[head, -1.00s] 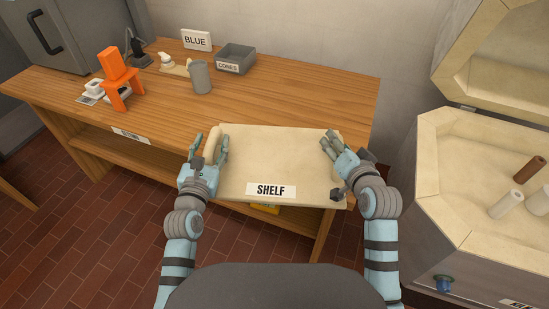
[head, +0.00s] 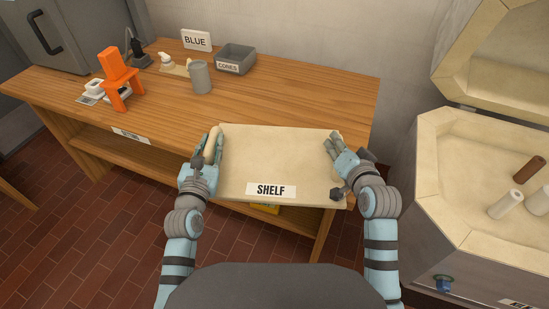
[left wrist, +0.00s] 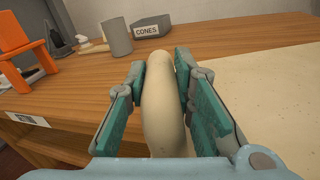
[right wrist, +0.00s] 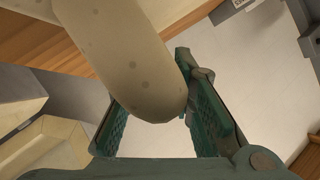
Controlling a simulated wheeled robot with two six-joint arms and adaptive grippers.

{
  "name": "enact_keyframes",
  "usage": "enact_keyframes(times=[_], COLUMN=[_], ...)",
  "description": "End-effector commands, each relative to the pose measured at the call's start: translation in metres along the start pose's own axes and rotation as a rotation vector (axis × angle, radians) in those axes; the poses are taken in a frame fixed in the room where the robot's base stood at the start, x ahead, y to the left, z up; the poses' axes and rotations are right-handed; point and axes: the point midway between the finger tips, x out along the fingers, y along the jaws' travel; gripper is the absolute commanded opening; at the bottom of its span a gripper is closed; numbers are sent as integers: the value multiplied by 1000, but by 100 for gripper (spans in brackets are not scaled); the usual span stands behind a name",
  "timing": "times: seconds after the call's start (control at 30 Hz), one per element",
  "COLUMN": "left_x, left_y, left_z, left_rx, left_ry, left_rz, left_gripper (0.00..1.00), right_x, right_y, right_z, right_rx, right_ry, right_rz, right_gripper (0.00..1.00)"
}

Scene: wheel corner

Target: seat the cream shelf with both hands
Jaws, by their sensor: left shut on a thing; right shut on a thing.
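The cream shelf (head: 275,160) is a flat slab with a "SHELF" label on its near side. It lies in front of me at the bench's front edge; whether it rests on the bench or is held just above it I cannot tell. My left gripper (head: 212,146) is shut on the rounded handle at its left side; the left wrist view shows that handle (left wrist: 162,110) between the two green-padded fingers. My right gripper (head: 335,146) is shut at the right side; the right wrist view shows the right handle (right wrist: 130,65) between the fingers.
The wooden bench (head: 300,92) carries an orange chair-shaped piece (head: 118,78), a grey cup (head: 200,76), a "CONES" bin (head: 236,57) and a "BLUE" sign (head: 196,40). An open cream-lined kiln (head: 450,150) stands at right, with several posts inside. Bare bench lies behind the shelf.

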Motion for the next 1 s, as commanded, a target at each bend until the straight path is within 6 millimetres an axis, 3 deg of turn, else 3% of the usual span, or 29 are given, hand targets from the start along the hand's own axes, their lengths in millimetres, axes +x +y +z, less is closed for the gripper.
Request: enact_keyframes(times=[0.17,0.5,1.0], left_x=[0,0,0], left_y=[2,10,10], left_z=[9,50,50], left_rx=[-1,-1,-2], left_ry=[-4,-4,-4], left_rz=[1,1,1], left_gripper=[0,0,0], right_x=[-2,-16,-16], right_y=[-5,-28,-29], right_z=[-7,-39,-40], right_rx=[1,1,2], right_ry=[4,4,3], right_rz=[-3,-4,-4], right_gripper=[0,0,0])
